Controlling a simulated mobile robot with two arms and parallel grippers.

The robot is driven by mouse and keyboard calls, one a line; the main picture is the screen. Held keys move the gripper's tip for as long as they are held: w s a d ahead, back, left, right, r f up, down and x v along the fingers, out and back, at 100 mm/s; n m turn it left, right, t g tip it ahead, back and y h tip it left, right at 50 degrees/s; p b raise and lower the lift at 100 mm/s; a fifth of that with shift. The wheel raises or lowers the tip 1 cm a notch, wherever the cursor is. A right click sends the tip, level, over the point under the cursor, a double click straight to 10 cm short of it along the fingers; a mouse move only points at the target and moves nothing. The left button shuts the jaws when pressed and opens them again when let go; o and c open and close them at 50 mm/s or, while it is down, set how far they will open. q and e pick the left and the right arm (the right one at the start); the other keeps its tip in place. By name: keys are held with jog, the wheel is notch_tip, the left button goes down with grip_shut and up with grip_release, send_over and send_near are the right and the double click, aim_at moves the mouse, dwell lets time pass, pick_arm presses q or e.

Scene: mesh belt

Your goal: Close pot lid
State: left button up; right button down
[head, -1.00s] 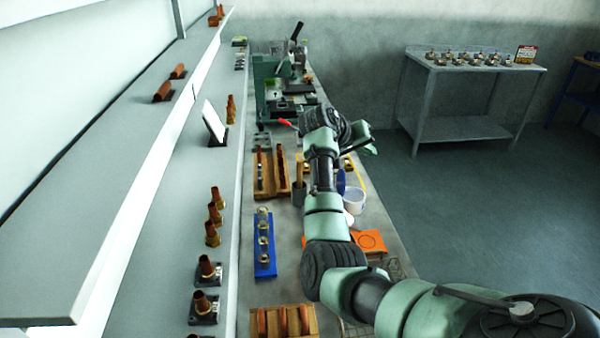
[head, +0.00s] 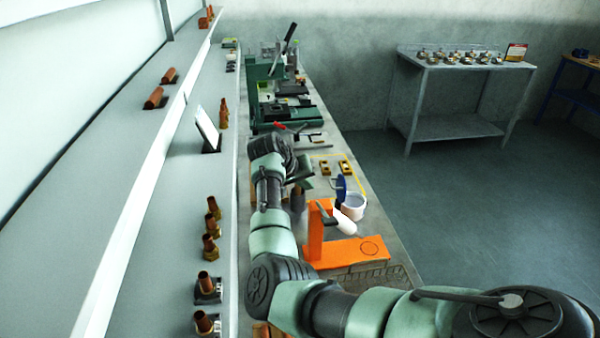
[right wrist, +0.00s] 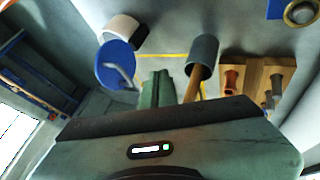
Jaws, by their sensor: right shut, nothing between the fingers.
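The white pot (head: 354,207) stands on the bench, right of my right gripper. Its blue lid (head: 340,188) is open, standing up at the pot's left side. In the right wrist view the blue lid (right wrist: 113,66), with a pale handle, is tilted beside the white pot (right wrist: 124,29). My right gripper (head: 304,168) is shut and empty, apart from the lid and left of it in the head view. Its green fingers (right wrist: 157,90) also show in the right wrist view. My left gripper is not in view.
An orange stand (head: 318,250) with a white piece (head: 338,219) is near the pot. A grey-headed tool with a wooden handle (right wrist: 202,58) is close to the fingers. A wooden holder (right wrist: 245,75) is at right. Green machines (head: 280,112) stand farther back; shelves line the left.

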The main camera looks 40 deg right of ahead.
aim_at(335, 188)
jog(key=d, duration=0.1)
jog(key=s+d+p, duration=0.1)
jog(key=d+p, duration=0.1)
jog(key=d, duration=0.1)
jog(key=shift+s+d+f, duration=0.1)
jog(key=shift+s+f, duration=0.05)
jog(key=shift+s, duration=0.25)
